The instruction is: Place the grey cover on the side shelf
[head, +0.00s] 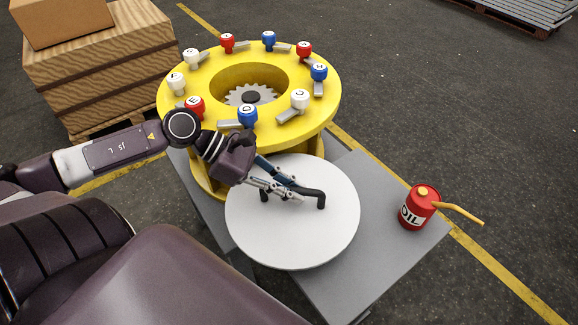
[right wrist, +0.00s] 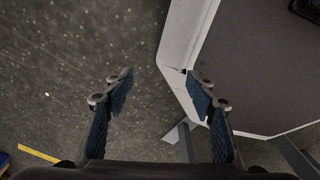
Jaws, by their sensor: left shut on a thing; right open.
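The cover (head: 290,240) is a round, pale grey disc with a dark bar handle (head: 313,192) on top. In the head view it lies flat, over or on the grey side shelf (head: 375,225) in front of the yellow ring; I cannot tell whether it touches the shelf. My left gripper (head: 290,191) reaches in from the left and is shut on the cover's handle. My right gripper (right wrist: 160,88) shows only in the right wrist view, open and empty above the floor, beside a pale-edged grey surface (right wrist: 255,70).
The yellow ring housing (head: 325,100) carries several red, white and blue lettered knobs and a gear (head: 250,95) in its open middle. A red oil can (head: 415,210) stands on the shelf's right side. Wooden crates (head: 100,75) stand at the upper left.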

